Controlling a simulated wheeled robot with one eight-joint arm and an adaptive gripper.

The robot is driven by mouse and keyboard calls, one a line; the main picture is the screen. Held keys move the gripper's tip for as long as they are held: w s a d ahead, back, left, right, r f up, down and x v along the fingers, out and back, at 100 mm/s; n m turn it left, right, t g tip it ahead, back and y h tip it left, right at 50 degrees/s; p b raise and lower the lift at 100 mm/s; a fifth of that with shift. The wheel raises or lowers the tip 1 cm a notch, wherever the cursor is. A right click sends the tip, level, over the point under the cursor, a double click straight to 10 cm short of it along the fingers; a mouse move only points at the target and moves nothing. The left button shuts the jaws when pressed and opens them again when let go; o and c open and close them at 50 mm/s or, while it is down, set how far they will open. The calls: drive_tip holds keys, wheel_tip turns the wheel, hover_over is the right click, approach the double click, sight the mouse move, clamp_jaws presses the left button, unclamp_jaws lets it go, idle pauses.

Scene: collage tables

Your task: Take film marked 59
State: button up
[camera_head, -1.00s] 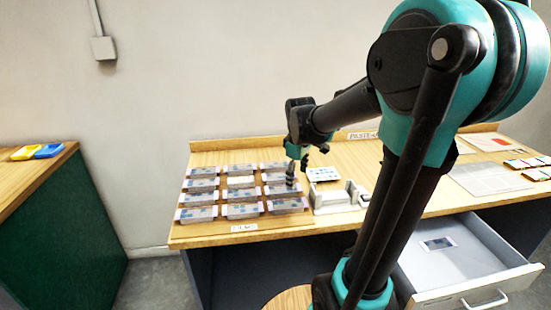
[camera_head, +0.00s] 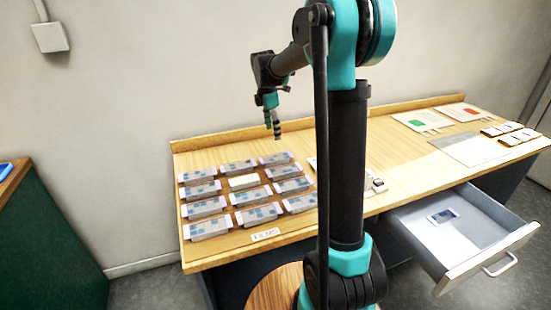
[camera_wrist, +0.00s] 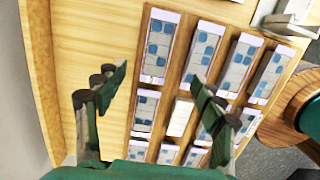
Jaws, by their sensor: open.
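The films lie in rows on the wooden table, as pale strips with blue squares, such as a front left film (camera_head: 207,228) and a front right film (camera_head: 300,203). They also show in the wrist view, such as a film (camera_wrist: 158,47) between my fingers. Their end numbers are too small to read surely, so I cannot tell which is 59. One slot holds a plain pale piece (camera_head: 243,181). My gripper (camera_head: 275,130) is open and empty above the back of the rows; its two fingers show apart in the wrist view (camera_wrist: 157,84).
A label (camera_head: 265,234) sits at the table's front edge. An open drawer (camera_head: 405,232) at the right holds one small film-like piece (camera_head: 443,215). Cards and papers (camera_head: 470,148) lie at the right. A green cabinet (camera_head: 60,240) stands at the left.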

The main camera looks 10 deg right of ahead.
hover_over(276, 157)
drive_tip(key=f, duration=0.5)
drive_tip(key=shift+s+a+f, duration=0.15)
drive_tip(key=shift+s+a, duration=0.05)
drive_tip(key=shift+a, duration=0.15)
drive_tip(key=shift+w+d+f, duration=0.1)
drive_tip(key=shift+f, duration=1.2)
drive_tip(key=shift+w+d+f, duration=0.1)
drive_tip(key=shift+f, duration=1.2)
drive_tip(key=shift+c, duration=0.6)
drive_tip(key=c, duration=0.9)
